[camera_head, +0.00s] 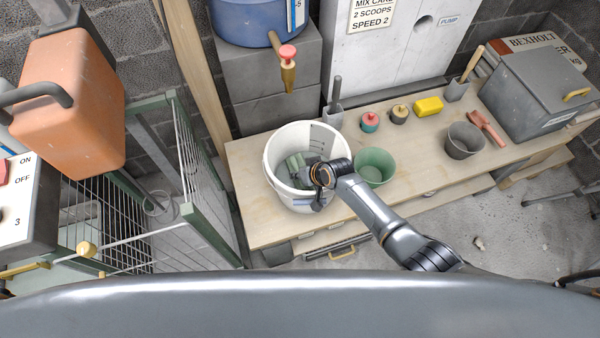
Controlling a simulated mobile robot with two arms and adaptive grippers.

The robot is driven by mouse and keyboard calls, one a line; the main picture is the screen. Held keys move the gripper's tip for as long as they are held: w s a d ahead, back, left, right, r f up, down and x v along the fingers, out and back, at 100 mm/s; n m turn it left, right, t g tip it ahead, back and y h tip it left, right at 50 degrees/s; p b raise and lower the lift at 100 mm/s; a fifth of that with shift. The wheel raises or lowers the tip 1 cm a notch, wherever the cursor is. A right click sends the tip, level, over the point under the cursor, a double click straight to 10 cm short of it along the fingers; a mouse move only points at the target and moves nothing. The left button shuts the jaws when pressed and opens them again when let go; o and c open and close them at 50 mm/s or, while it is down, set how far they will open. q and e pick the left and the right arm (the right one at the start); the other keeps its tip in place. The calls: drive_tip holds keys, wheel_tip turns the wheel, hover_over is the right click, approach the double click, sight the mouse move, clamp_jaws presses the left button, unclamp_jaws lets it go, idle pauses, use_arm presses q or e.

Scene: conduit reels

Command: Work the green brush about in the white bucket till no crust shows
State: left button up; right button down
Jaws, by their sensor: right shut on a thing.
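The white bucket (278,192) stands upright near the left end of the wooden bench. A grey patch (322,137) shows on its inner back wall; I cannot tell whether it is crust or markings. The green brush (296,164) is inside the bucket, partly hidden by my right gripper. My right gripper (311,176) reaches in over the bucket's right side and is shut on the brush. The wrist hides the fingertips and part of the bucket's inside, so its floor shows poorly. My left gripper is out of view.
A green bucket (374,166) stands close right of the white one, beside my right arm. A grey pot (465,141), yellow sponge (429,106) and red tool (487,128) lie farther right on the bench (418,172). A brass tap (289,75) hangs behind; a wire cage (205,190) stands left.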

drive_tip(key=shift+a+r+p, duration=0.1)
drive_tip(key=shift+r+p, duration=0.75)
drive_tip(key=shift+p, duration=0.05)
wheel_tip(320, 180, up, 21)
drive_tip(key=p, duration=0.9)
drive_tip(key=shift+f+p, duration=0.15)
drive_tip(key=shift+p, duration=0.25)
idle(0.3)
drive_tip(key=shift+r, duration=2.55)
